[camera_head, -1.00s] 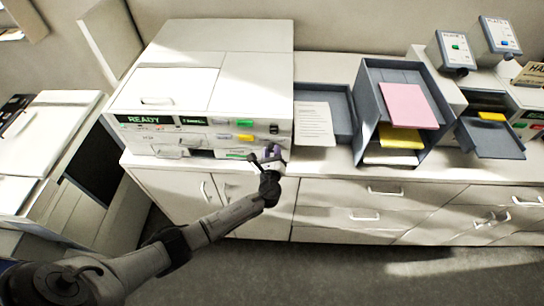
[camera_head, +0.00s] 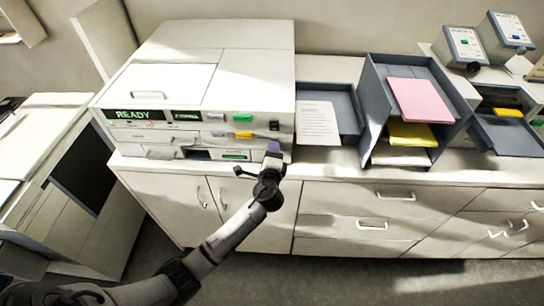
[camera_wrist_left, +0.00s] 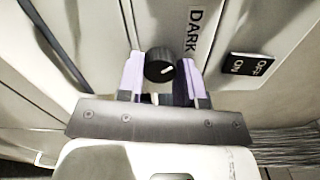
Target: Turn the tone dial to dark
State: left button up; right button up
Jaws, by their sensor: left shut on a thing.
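The tone dial (camera_wrist_left: 160,62) is a round black knob with a white pointer line, on the pale front panel of the copier (camera_head: 150,140). In the left wrist view the word DARK (camera_wrist_left: 194,30) is printed beside it. The pointer line slants toward the right of that view. My left gripper (camera_head: 273,150) is at the right end of the copier's front. Its purple fingers are shut on the dial, one on each side, as the left wrist view shows. In the head view the gripper hides the dial. My right gripper is not in view.
A black ON/OFF switch (camera_wrist_left: 248,66) sits right of the dial in the left wrist view. The copier display (camera_head: 140,115) reads READY. Right of the copier are a printed sheet (camera_head: 317,122) and a grey paper rack (camera_head: 366,100) with pink, yellow and white paper.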

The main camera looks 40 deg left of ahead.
pick_arm(q)
jog(key=shift+n+b, duration=0.8)
jog(key=shift+n, duration=0.3)
jog(key=o, duration=0.9)
jog(key=shift+d, duration=0.1)
jog(key=shift+b+v, duration=0.6)
jog(key=shift+v, duration=6.25)
